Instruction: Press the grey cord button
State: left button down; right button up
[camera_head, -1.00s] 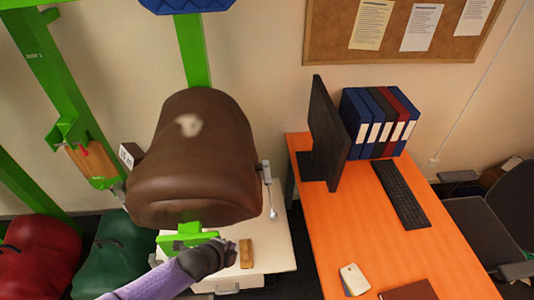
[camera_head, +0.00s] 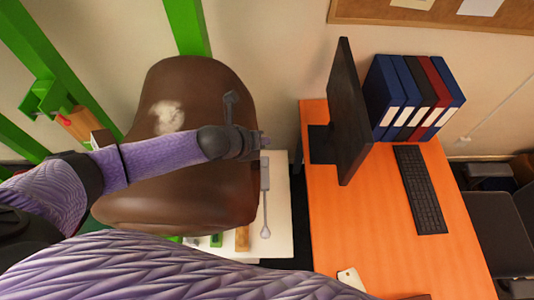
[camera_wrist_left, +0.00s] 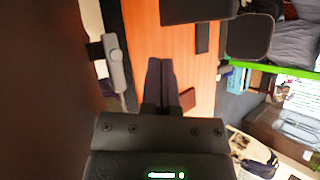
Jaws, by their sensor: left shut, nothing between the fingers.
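A slim grey fitting (camera_head: 265,172), which looks like the grey cord button, hangs at the right side of the brown saddle (camera_head: 185,95). A thin stem runs down from it to a rounded end (camera_head: 265,232). In the left wrist view the grey fitting (camera_wrist_left: 115,62) has a rounded raised spot on its face and sits left of my fingers. My left gripper (camera_head: 262,142) is shut and empty, in front of the saddle's right edge and just above the fitting in the picture. Its fingers (camera_wrist_left: 160,80) appear apart from the fitting. My right gripper is out of view.
An orange desk (camera_head: 350,225) with a monitor (camera_head: 345,110), keyboard (camera_head: 420,190) and binders (camera_head: 415,95) stands at the right. A white surface (camera_head: 280,215) lies below the saddle. Green posts (camera_head: 188,25) rise behind. A purple sleeve of mine fills the bottom.

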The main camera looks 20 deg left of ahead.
aim_at(263, 166)
pick_arm(q)
notch_tip(263, 166, down, 3)
jog(key=shift+w+f, duration=0.1)
notch_tip(263, 166, down, 5)
jog(key=b, duration=0.4)
jog(key=shift+b, duration=0.3)
jog(key=shift+f+b, duration=0.35)
jog(key=shift+f, duration=0.05)
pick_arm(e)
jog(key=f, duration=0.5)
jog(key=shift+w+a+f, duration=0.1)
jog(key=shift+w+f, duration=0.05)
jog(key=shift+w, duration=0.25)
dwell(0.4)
pick_arm(q)
jog(key=shift+f+b, duration=0.35)
jog(key=shift+b, duration=0.05)
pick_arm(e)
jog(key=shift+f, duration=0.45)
pick_arm(q)
jog(key=shift+f, duration=0.2)
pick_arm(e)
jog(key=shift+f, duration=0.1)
